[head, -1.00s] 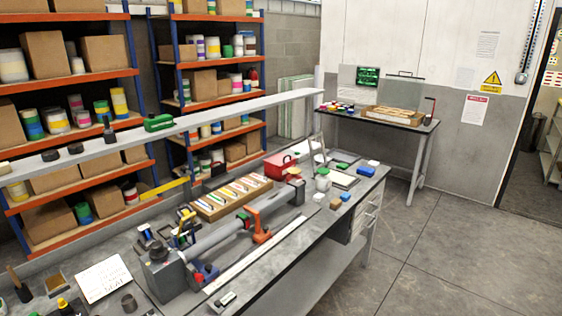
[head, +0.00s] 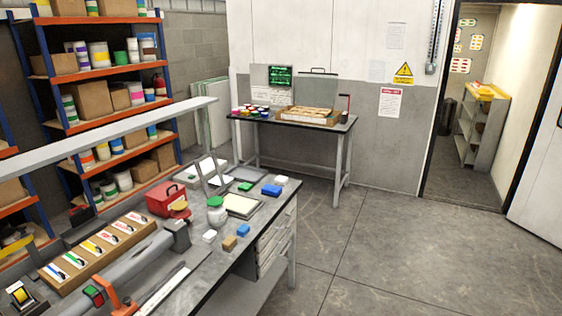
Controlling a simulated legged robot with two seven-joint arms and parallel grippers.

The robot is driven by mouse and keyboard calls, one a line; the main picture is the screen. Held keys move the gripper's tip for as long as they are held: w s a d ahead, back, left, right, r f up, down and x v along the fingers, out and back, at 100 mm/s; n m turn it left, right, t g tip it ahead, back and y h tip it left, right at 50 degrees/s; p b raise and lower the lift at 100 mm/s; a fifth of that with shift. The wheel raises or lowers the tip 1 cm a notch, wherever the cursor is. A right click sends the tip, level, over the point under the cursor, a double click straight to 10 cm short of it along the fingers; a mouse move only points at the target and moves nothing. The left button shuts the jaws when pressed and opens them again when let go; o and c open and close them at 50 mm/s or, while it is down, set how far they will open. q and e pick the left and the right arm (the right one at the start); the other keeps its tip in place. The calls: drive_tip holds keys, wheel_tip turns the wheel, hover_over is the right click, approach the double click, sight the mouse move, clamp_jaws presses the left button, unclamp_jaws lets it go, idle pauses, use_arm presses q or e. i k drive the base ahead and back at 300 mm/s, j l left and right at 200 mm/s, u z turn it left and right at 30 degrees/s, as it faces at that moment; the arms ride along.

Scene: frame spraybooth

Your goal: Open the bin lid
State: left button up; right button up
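A dark upright container (head: 446,116) that looks like a bin stands on the floor in the side room, just inside the doorway at the right. It is small and far off, and I cannot tell whether it has a lid or how the lid stands. No other bin is clearly visible. Neither of my grippers is in view.
A workbench (head: 217,285) with a red box (head: 166,199) and tools fills the lower left. A table (head: 340,127) stands against the back wall. Shelves (head: 110,123) line the left. Open floor (head: 390,250) leads to the doorway. A white door (head: 540,190) is at far right.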

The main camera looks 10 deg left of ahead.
sight(163, 192)
drive_tip(key=i+l+z, duration=0.1)
drive_tip(key=i, duration=0.8)
drive_tip(key=i+l+z, duration=0.1)
drive_tip(key=i, duration=0.8)
